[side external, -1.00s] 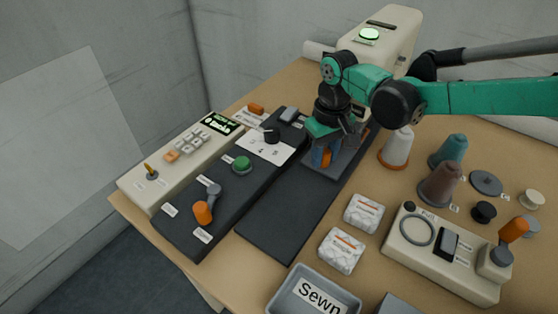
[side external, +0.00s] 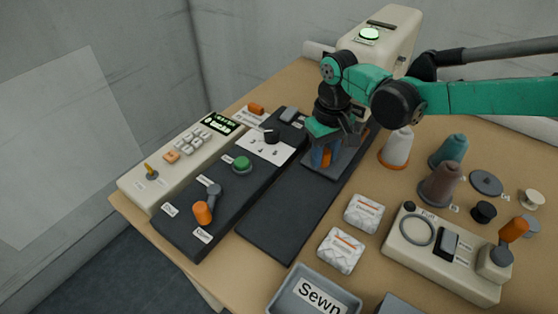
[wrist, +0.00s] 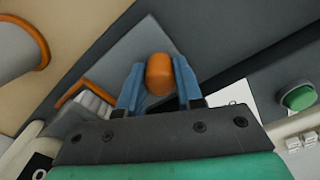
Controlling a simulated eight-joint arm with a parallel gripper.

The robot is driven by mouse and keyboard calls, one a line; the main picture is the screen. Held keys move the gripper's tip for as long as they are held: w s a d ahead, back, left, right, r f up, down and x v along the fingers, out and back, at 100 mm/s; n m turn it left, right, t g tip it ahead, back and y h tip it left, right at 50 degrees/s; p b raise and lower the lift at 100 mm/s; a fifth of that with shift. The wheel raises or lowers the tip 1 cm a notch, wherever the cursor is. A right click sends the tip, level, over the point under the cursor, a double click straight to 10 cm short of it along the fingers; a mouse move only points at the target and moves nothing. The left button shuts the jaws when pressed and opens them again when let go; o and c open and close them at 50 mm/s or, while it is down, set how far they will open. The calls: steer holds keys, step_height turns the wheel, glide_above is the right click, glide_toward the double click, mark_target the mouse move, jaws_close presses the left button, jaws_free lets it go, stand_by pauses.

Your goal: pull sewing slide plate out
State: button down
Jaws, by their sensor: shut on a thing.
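The slide plate (side external: 316,172) is a flat grey plate lying on the long dark track (side external: 283,208), towards its far end. An upright orange handle (side external: 327,156) stands on the plate. My gripper (side external: 324,155) is low over the plate, with its blue fingers shut on the handle from both sides. In the wrist view the rounded handle top (wrist: 159,73) sits between the fingertips, and the grey plate (wrist: 140,50) spreads around it. The wrist mount hides the near part of the plate in that view.
The cream sewing machine (side external: 388,35) with a lit green lamp stands behind. The control panel (side external: 228,190) is left of the track. White wrapped rolls (side external: 363,213), thread cones (side external: 440,184) and the grey "Sewn" bin (side external: 312,293) are right and in front. The near track is clear.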

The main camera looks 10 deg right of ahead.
mark_target(282, 218)
steer(key=shift+a, duration=0.1)
steer(key=s+a, duration=0.9)
steer(key=shift+s+a, duration=0.25)
steer(key=shift+s, duration=0.05)
steer(key=c, duration=0.6)
jaws_free()
steer(key=shift+o, duration=0.2)
steer(key=shift+r, duration=2.85)
